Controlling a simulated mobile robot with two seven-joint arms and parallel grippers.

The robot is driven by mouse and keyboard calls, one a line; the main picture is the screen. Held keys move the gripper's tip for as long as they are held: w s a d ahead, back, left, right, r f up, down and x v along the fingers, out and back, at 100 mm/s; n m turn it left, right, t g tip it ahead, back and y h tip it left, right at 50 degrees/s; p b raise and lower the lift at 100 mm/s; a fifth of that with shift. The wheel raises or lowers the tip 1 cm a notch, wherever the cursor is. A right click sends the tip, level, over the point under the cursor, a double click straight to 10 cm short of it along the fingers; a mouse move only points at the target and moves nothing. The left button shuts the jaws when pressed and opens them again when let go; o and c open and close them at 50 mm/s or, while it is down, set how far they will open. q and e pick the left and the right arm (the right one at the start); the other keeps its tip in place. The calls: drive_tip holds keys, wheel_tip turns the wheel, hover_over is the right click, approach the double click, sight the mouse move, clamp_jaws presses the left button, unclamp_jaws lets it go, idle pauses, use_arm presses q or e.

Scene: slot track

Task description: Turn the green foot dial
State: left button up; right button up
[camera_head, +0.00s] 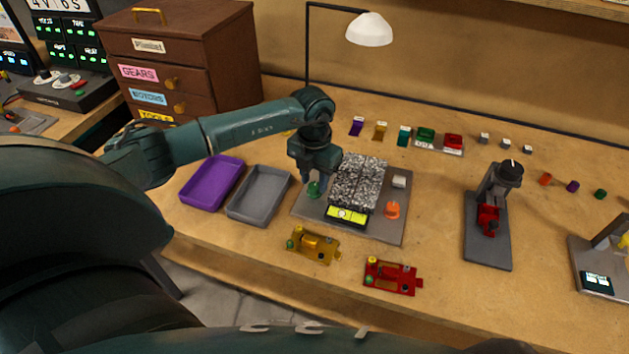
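The green foot dial (314,188) sits on the left side of a grey base plate (382,231), beside a speckled block (357,182). My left gripper (311,179) points down right over the green dial. Its fingers are small and partly dark here, and I cannot tell whether they are open or shut or touch the dial. An orange dial (392,209) stands on the right side of the same plate. A yellow level with a round bubble (347,214) lies at the front of the block. My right gripper is not in view.
A purple tray (211,205) and a grey tray (232,209) lie left of the plate. A yellow part (313,246) and a red part (391,277) lie in front. A black-knobbed press (489,222) stands to the right. A lamp (369,30) hangs behind.

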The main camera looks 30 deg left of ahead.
use_arm(q)
drive_tip(key=shift+f, duration=0.95)
drive_tip(key=c, duration=0.7)
